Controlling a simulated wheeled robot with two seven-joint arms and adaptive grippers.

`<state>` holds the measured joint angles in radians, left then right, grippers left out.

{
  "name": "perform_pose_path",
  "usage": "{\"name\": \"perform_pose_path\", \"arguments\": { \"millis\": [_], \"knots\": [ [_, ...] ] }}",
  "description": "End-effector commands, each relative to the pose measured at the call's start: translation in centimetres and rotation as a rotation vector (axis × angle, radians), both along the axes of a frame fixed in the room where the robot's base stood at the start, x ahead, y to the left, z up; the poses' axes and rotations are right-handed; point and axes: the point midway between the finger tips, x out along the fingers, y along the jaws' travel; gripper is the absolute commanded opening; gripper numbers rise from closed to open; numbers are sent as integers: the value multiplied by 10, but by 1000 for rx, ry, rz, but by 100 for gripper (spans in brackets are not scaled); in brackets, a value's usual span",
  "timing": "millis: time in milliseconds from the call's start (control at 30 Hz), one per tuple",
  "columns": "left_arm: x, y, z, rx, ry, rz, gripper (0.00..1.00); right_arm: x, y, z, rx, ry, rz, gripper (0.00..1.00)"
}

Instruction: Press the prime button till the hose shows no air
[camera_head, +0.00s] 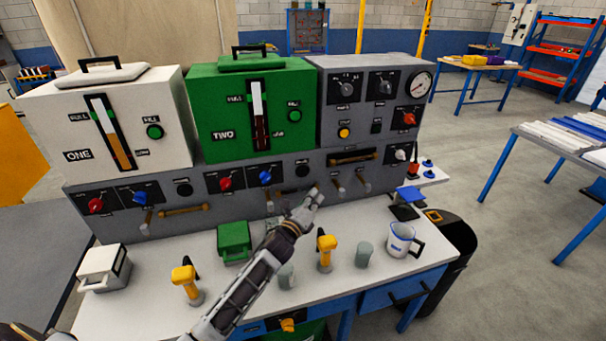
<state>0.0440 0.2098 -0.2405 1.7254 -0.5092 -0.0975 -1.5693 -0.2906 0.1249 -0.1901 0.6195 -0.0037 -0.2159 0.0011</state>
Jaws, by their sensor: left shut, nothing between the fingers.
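A grey control panel (222,209) runs along the back of the white bench. It carries red and blue knobs, round black buttons (183,188) and (302,170), and short brown-orange tubes (183,210). A yellow button (344,132) sits on the grey upper box. The small labels are unreadable, so I cannot tell which button is prime. An amber-filled window (352,157) sits below that box; whether it is the hose, or holds air, I cannot tell. My left gripper (316,193) is shut and empty, near the panel's lower front; contact is unclear. My right gripper is out of view.
White tank ONE (60,125) and green tank TWO (205,105) stand above the panel. On the bench are yellow-handled tools (185,279) and (325,248), a green box (234,237), a white box (103,266), grey cups (364,254) and a mug (400,240).

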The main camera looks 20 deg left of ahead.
Motion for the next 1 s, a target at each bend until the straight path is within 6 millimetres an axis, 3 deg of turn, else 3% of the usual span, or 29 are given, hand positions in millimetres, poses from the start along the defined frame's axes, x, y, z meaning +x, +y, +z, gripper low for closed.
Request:
{"name": "perform_pose_path", "arguments": {
  "millis": [167,467,733,1000],
  "knots": [
    [2,2,0,0,0,0,0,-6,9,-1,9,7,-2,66],
    [17,11,0,1,-1,-1,0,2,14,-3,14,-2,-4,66],
    [37,25,0,2,-1,-1,0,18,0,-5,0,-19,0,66],
    [57,39,0,1,0,0,0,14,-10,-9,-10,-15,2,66]
  ]
}}
